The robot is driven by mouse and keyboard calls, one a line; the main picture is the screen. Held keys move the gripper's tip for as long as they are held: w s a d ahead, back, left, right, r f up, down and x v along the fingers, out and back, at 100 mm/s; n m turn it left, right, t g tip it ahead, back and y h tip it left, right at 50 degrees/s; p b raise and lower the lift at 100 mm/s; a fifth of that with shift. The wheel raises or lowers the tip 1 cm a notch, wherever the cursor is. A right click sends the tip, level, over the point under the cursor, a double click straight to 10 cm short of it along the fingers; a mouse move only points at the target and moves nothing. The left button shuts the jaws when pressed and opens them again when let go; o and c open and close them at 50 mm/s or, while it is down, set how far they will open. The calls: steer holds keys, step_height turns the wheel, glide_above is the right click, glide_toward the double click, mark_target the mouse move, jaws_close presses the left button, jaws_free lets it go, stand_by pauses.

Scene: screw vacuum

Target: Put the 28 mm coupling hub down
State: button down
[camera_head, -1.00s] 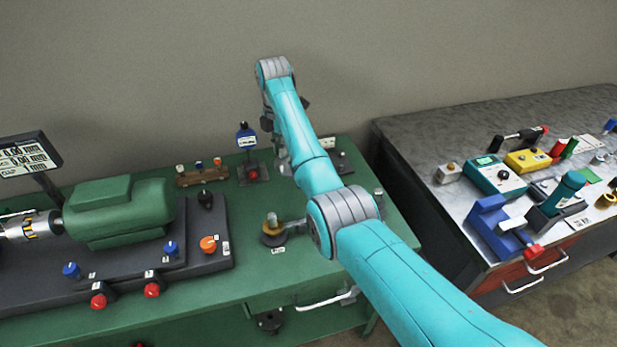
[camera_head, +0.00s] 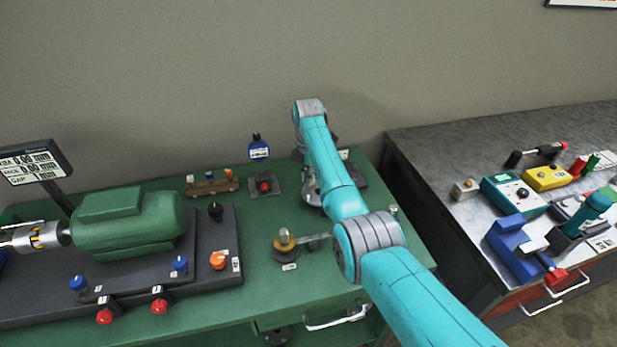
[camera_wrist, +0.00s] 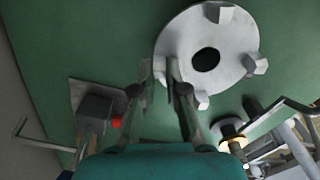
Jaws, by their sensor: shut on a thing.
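The coupling hub (camera_wrist: 237,62) is a pale grey disc with a dark centre hole and several square lugs on its face. In the wrist view it lies at the upper middle, over a green surface. My gripper (camera_wrist: 160,75) is shut on its left rim, with one finger overlapping the disc's edge. I cannot tell whether the hub touches the green bench top (camera_head: 235,285). In the head view my arm comes down over the right back part of this bench. The gripper and hub are mostly hidden behind the arm there.
A green motor (camera_head: 130,222) on a dark base fills the bench's left side. A round stand with a brass-coloured top (camera_head: 284,240), a blue bottle (camera_head: 259,151) and a wooden block (camera_head: 212,187) stand near the arm. A second bench (camera_head: 450,150) with tools is at the right.

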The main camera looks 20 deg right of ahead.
steer(key=c, duration=1.2)
jaws_free()
steer(key=shift+f, duration=0.1)
step_height(320, 180, up, 12)
